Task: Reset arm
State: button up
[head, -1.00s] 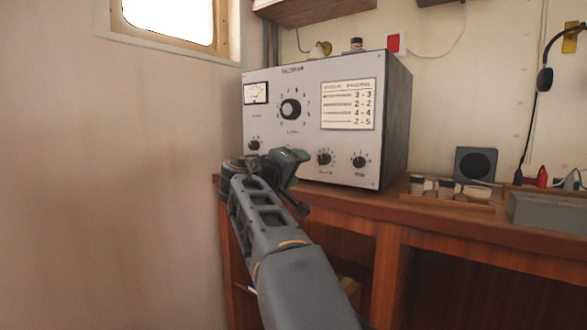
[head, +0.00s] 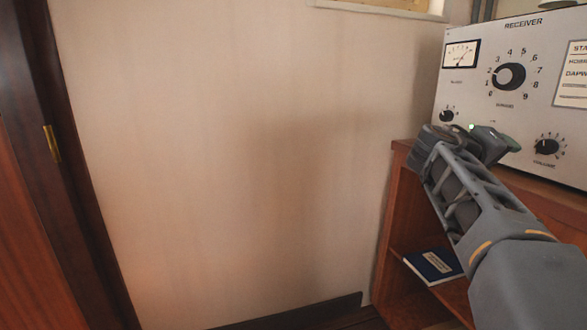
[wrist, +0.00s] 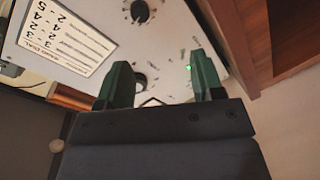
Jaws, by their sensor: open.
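My arm reaches up from the lower right in the head view, with my gripper (head: 495,140) in front of the grey receiver's lower left part. In the wrist view the two green fingers of my gripper (wrist: 160,88) stand apart with nothing between them. The receiver (head: 475,90) has a meter, a large numbered dial (head: 509,76) and smaller knobs. A small green light shows near the gripper. I cannot tell the exact gap between the fingers and the panel.
The receiver stands on a wooden desk (head: 400,160) with an open shelf below. A dark blue book (head: 433,265) lies on that shelf. A bare pale wall (head: 230,150) fills the middle, and a wooden door (head: 35,220) with dark frame is at the left.

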jog(key=s+a+n+y+p, duration=0.1)
jog(key=s+a+y+p, duration=0.3)
jog(key=a+p, duration=0.4)
jog(key=s+a+r+g+y+p, duration=0.1)
jog(key=s+a+y+p, duration=0.4)
jog(key=p, duration=0.9)
jog(key=s+a+n+y+p, duration=0.1)
jog(key=s+a+y+p, duration=0.3)
jog(key=a+p, duration=0.7)
jog(key=y, duration=0.2)
jog(key=shift+s+a+r+n+y, duration=0.2)
jog(key=shift+a+r+n+y, duration=0.1)
jog(key=shift+a, duration=0.1)
